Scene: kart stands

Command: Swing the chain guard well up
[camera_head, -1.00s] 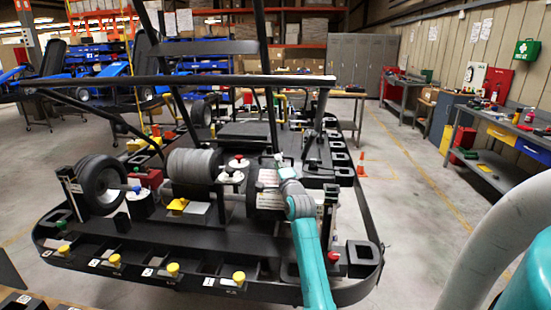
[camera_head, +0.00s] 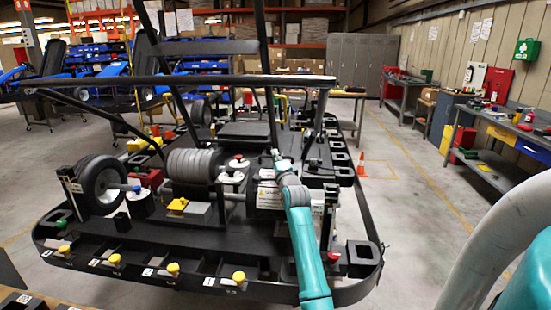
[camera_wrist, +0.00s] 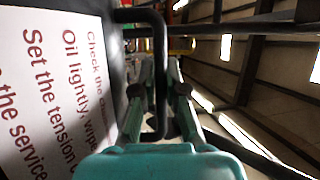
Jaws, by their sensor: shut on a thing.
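The chain guard (camera_head: 266,196) is a dark cover with a white printed label, right of the grey roller at the rear of the kart. In the wrist view the label (camera_wrist: 60,85) fills the left side, its text on oiling and chain tension running sideways. A black U-shaped handle (camera_wrist: 160,60) stands out beside the label. My gripper (camera_wrist: 160,75) is shut on this handle, one teal finger on each side. In the head view my gripper (camera_head: 279,158) is small and its wrist hides part of the guard's right side.
The black kart frame has a long upper bar (camera_head: 180,80) and slanted posts around the guard. A wheel (camera_head: 101,182) and the grey roller (camera_head: 194,166) lie to the left. Yellow knobs (camera_head: 173,268) line the front edge. Clear floor (camera_head: 410,200) and an orange cone (camera_head: 361,170) are at right.

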